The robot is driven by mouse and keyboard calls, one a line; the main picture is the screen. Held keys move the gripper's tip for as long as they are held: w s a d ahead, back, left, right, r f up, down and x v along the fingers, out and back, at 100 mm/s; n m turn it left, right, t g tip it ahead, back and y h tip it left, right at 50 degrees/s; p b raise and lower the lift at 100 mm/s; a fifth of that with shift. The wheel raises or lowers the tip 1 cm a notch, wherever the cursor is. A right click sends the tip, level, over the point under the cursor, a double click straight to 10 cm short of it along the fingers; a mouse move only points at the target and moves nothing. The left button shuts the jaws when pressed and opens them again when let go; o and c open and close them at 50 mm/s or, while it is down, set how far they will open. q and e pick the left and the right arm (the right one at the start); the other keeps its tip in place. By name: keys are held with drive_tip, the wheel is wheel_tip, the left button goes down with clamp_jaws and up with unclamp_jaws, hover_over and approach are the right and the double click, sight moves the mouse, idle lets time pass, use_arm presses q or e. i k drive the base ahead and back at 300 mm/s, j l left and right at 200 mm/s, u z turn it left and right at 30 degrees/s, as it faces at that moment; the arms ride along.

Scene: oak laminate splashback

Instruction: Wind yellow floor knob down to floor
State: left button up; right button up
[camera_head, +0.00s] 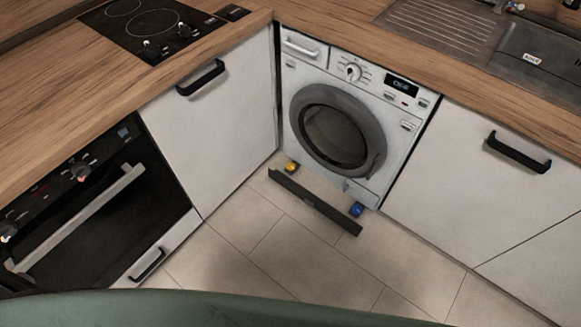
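The yellow floor knob (291,167) is small and sits low under the left front corner of the washing machine (385,95), close to the floor. A blue knob (357,209) sits under the machine's right front corner. A long dark plinth strip (315,203) lies on the floor in front of the machine, between and just before the two knobs. The gap between the yellow knob and the floor is too small to tell. Neither of my grippers shows in the head view.
A white cabinet (225,120) stands left of the machine and another (480,175) right of it. Oak worktops (110,75) run above. An oven (90,200) with a bar handle is at the left. The tiled floor (300,260) in front is clear apart from the strip.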

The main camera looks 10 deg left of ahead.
sight(290, 166)
drive_tip(key=i+j, duration=0.1)
drive_tip(key=i, duration=0.35)
drive_tip(key=i+j, duration=0.1)
drive_tip(key=i, duration=0.35)
drive_tip(key=i+u, duration=0.1)
drive_tip(key=u, duration=1.15)
